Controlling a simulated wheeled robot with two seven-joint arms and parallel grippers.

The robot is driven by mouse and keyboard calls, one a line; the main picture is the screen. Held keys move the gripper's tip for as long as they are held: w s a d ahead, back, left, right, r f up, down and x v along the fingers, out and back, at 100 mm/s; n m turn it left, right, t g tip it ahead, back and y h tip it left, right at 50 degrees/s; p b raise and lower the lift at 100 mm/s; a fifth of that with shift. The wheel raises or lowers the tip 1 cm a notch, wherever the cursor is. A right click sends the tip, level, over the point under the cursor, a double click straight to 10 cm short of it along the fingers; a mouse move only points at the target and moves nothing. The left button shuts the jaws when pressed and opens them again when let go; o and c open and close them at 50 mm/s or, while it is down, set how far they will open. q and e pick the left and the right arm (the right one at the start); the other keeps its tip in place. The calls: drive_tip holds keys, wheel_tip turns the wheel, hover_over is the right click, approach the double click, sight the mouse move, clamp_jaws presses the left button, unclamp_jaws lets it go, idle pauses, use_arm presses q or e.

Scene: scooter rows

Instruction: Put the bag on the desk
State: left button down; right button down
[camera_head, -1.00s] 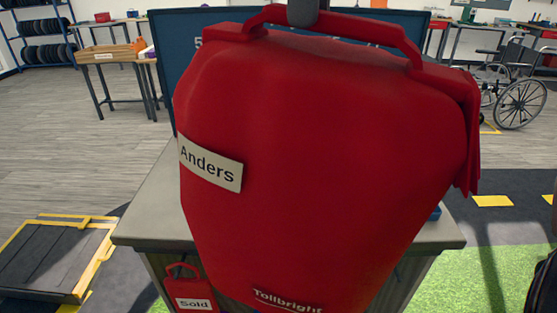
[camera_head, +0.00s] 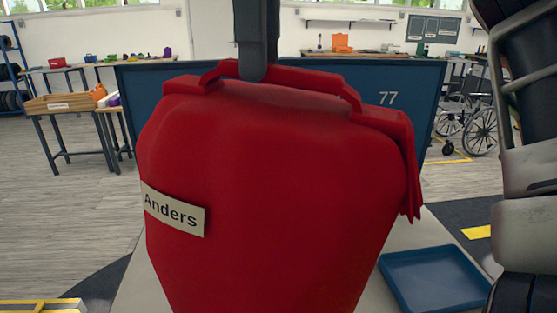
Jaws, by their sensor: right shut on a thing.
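The large red bag (camera_head: 275,200) fills the middle of the head view, upright, with a white label reading "Anders" on its left side. My right gripper (camera_head: 257,72) is shut on the bag's top handle. The desk (camera_head: 375,298) is behind and below the bag, a pale grey top largely hidden by it. The bag's bottom is out of the picture, so I cannot tell whether it touches the desk. My left gripper is not in view.
A blue tray (camera_head: 433,280) lies on the desk to the right of the bag. A dark blue panel (camera_head: 405,125) marked 77 stands behind. A wooden table (camera_head: 75,108) is at the left, wheelchairs (camera_head: 470,125) at the right. My arm covers the right edge.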

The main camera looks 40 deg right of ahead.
drive_tip(key=w+d+f, duration=0.1)
drive_tip(key=w, duration=0.1)
drive_tip(key=w+d+f, duration=0.1)
drive_tip(key=w, duration=0.1)
drive_tip(key=w+d+f, duration=0.1)
drive_tip(key=w+d, duration=0.1)
drive_tip(key=shift+w+d+f, duration=0.1)
drive_tip(key=shift+w+f, duration=0.15)
drive_tip(key=w+d+f, duration=0.2)
drive_tip(key=w+f, duration=0.2)
drive_tip(key=f, duration=0.5)
drive_tip(key=shift+w+d, duration=0.2)
drive_tip(key=shift+d, duration=0.1)
drive_tip(key=shift+f, duration=0.2)
drive_tip(key=c, duration=1.3)
unclamp_jaws()
drive_tip(key=shift+r, duration=0.15)
